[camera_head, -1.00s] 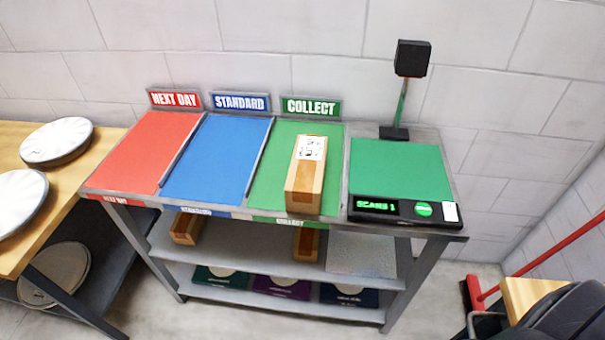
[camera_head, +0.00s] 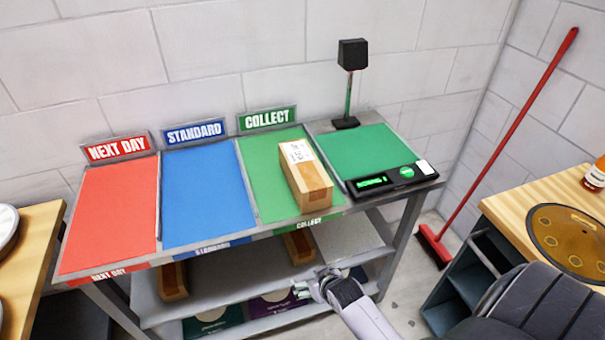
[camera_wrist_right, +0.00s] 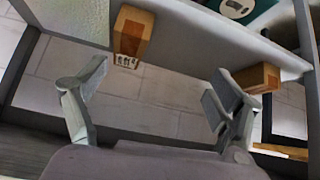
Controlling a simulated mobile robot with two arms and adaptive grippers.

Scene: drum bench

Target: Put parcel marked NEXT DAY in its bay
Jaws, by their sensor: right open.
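A long cardboard parcel (camera_head: 307,176) lies in the green COLLECT bay (camera_head: 262,203); its white top label is too small to read. Two more parcels, a left one (camera_head: 173,280) and a right one (camera_head: 299,246), sit on the shelf below. The red NEXT DAY bay (camera_head: 108,218) is empty. My right gripper (camera_head: 318,286) is in front of the lower shelves, apart from every parcel. In the right wrist view it is open and empty (camera_wrist_right: 150,88), with two parcels (camera_wrist_right: 131,32) (camera_wrist_right: 257,78) beyond the fingers. I cannot tell which parcel is marked NEXT DAY. My left gripper is not in view.
The blue STANDARD bay (camera_head: 208,190) is empty. A green scan pad (camera_head: 358,148) with a display (camera_head: 392,180) and a black scanner on a post (camera_head: 352,55) are at the bench's right. A red broom (camera_head: 497,150) leans at the wall by a wooden table (camera_head: 520,208).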

